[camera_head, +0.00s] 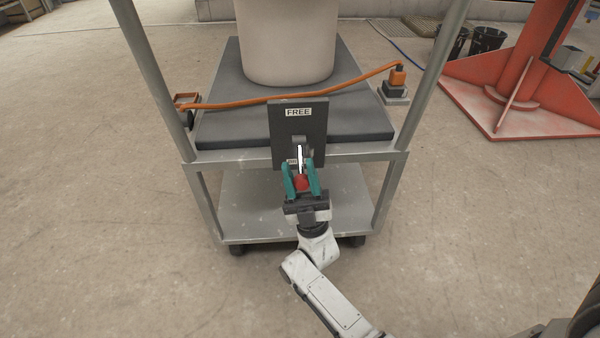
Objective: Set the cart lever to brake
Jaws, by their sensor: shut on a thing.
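The cart (204,198) is a grey metal frame with two shelves, and it stands in front of me. A dark lever plate (287,125) is fixed to its near side, with a "FREE" label at the top. A second label lower on the plate is mostly hidden by the lever and my gripper. The cart lever (299,158) has a pale shaft and a red knob (302,183) at its end. My gripper (302,180), with teal fingers, is shut on the red knob.
A large pale cylinder (288,40) stands on the dark pad (225,115) of the top shelf. A red stand (515,85) is at the right. The floor at left is clear.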

